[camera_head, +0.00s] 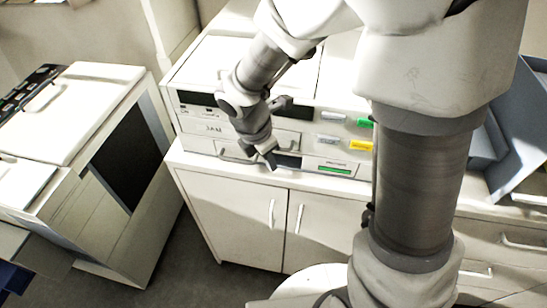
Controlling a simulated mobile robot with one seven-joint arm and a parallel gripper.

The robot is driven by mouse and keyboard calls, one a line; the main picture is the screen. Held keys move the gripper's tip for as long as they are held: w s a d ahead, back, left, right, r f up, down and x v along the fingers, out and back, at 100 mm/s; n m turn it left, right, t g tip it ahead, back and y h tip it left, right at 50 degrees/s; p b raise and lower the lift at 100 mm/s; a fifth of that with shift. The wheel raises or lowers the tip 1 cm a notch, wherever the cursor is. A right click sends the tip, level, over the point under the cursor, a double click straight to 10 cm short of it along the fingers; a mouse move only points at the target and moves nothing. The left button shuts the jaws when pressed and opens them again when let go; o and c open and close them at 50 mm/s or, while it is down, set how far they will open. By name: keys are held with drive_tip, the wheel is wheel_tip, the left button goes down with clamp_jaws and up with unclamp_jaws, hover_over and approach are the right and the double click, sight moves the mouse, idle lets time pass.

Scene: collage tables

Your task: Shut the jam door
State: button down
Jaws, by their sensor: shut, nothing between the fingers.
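A white printer-like machine (208,60) sits on a white cabinet. A panel marked JAM (200,130), which I take for the jam door, is on its front face. A pale bar handle (232,158) is low on that front. My gripper (271,162) points down in front of the machine, just right of this handle. My gripper is shut and holds nothing. My wrist covers part of the panel, so I cannot tell how far the door stands open or whether my fingers touch it.
Green and yellow tabs (360,145) are on the machine's right side. The white cabinet (240,215) below has two doors with upright handles. A second large machine (75,110) stands at the left, with floor between. A grey open-topped shape (520,140) is at the right.

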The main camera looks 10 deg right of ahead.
wheel_tip(320, 180, up, 10)
drive_tip(key=s+f, duration=0.1)
drive_tip(key=s, duration=0.2)
drive_tip(key=s+d+r+m+t+y+b, duration=0.1)
drive_tip(key=s+d+m, duration=0.4)
drive_tip(key=m, duration=0.7)
drive_tip(key=s+d+r+m+t+y+b, duration=0.1)
drive_tip(key=s+d+r+m+t+b, duration=0.2)
drive_tip(key=m, duration=0.8)
drive_tip(key=shift+s+d+r+m, duration=0.4)
drive_tip(key=shift+s+d+r, duration=0.5)
drive_tip(key=shift+s, duration=0.2)
